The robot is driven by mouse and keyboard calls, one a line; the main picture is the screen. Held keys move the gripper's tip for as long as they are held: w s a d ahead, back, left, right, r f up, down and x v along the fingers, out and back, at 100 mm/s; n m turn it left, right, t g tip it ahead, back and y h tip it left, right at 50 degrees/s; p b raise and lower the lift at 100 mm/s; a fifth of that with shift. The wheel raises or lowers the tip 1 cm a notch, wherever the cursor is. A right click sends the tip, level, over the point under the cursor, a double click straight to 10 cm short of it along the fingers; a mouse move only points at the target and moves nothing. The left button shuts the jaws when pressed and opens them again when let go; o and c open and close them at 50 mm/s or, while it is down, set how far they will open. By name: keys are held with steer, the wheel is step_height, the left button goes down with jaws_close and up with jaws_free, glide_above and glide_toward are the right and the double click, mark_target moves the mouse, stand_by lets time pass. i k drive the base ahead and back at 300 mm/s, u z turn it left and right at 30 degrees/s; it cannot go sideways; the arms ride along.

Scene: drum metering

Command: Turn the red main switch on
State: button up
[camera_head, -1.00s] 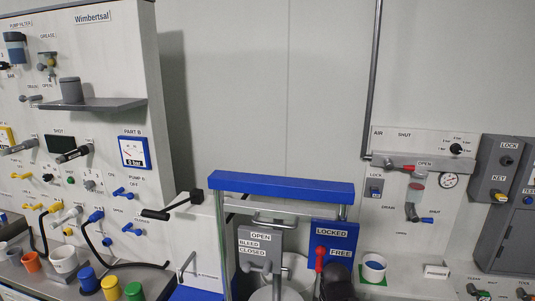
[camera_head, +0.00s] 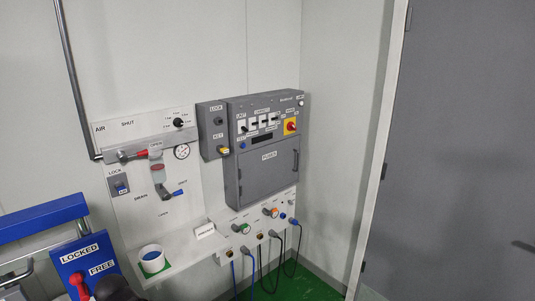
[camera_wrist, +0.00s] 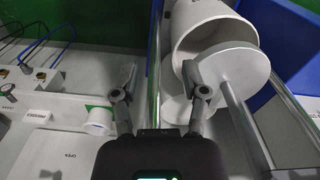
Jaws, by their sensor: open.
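The red main switch (camera_head: 291,127) is a red rotary knob on a yellow plate at the upper right of the grey control cabinet (camera_head: 262,190), in the head view. The way its handle points is too small to tell. My gripper (camera_wrist: 160,84) is open and empty in the wrist view, with its two fingers spread apart. It is over the white shelf and drum stand area, away from the cabinet. The main switch is not in the wrist view.
A yellow key switch (camera_head: 223,150) sits left of the cabinet. The air panel (camera_head: 150,190) with a red lever and gauge is farther left. A blue-topped frame (camera_head: 45,218) stands at lower left. Cables hang below the cabinet. A grey door (camera_head: 455,150) is at right.

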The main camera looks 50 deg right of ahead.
mark_target(291, 126)
steer(key=z, duration=1.55)
steer(key=k, duration=0.95)
steer(key=i, duration=0.65)
steer(key=z, duration=0.05)
